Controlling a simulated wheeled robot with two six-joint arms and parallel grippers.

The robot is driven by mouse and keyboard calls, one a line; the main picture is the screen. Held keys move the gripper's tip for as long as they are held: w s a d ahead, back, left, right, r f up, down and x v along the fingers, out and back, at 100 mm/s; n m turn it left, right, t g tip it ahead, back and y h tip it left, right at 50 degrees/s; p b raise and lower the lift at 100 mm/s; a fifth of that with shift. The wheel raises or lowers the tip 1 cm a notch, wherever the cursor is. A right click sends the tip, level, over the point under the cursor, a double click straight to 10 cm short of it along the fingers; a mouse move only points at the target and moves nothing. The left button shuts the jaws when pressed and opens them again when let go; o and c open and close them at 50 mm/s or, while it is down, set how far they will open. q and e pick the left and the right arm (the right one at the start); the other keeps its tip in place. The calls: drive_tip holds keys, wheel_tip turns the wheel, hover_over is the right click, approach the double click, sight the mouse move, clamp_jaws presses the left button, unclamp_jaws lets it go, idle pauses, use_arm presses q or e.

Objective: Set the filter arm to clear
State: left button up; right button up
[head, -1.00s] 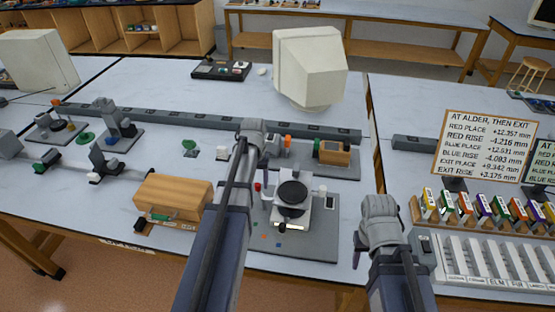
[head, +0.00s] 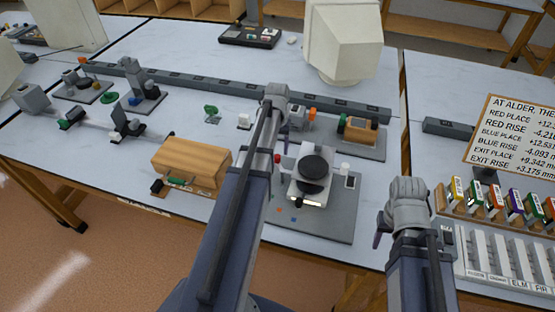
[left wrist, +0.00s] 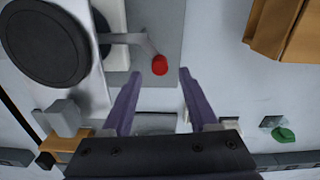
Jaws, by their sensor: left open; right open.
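The grey device with a black round disc (head: 315,168) stands on a grey base plate (head: 335,215). A thin grey arm with a red knob (left wrist: 159,65) sticks out from its side; the knob also shows in the head view (head: 277,158). I take this to be the filter arm. My left gripper (left wrist: 160,73) is open over the knob, which appears between its purple fingertips; whether they are level with it I cannot tell. In the head view its fingers are mostly hidden by my arm. My right gripper (head: 385,225) is open and empty, right of the base plate.
A wooden box (head: 192,163) is left of my left arm. A long dark rail (head: 230,88) crosses the bench behind. An orange-brown block (head: 360,131) stands behind the device. Colored slides (head: 495,197) and a text board (head: 515,140) are at right.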

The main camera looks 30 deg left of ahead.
sight(277, 156)
use_arm(q)
wheel_tip(277, 156, down, 4)
drive_tip(key=b, duration=0.2)
drive_tip(key=shift+r+b, duration=0.15)
drive_tip(key=shift+b, duration=0.15)
use_arm(e)
wheel_tip(277, 156, down, 4)
drive_tip(key=shift+r, duration=0.15)
use_arm(q)
clamp_jaws()
idle(0.8)
